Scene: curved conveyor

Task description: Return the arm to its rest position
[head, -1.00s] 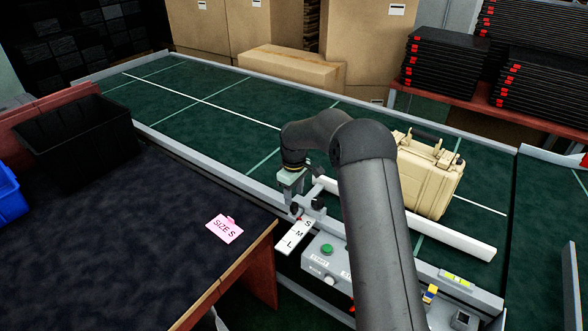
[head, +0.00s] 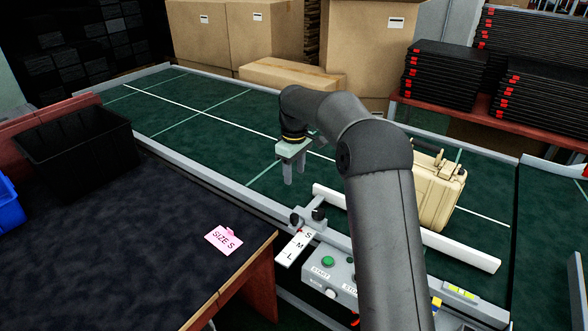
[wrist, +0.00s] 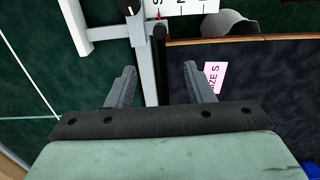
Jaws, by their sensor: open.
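My gripper (head: 294,174) hangs above the green conveyor, close to its near rail, with its fingers pointing down. In the wrist view my gripper (wrist: 159,86) shows two fingers spread apart with nothing between them. The dark arm reaches in from the lower right and bends down to the gripper. It hides part of the control panel and of the white guide bar.
A white guide bar (head: 460,250) crosses the belt (head: 200,108), with a tan case (head: 437,190) behind it. An S-M-L scale (head: 296,247) and a control panel (head: 335,272) stand at the near rail. A pink "SIZE S" card (head: 224,239) and black bin (head: 75,145) are on the dark table.

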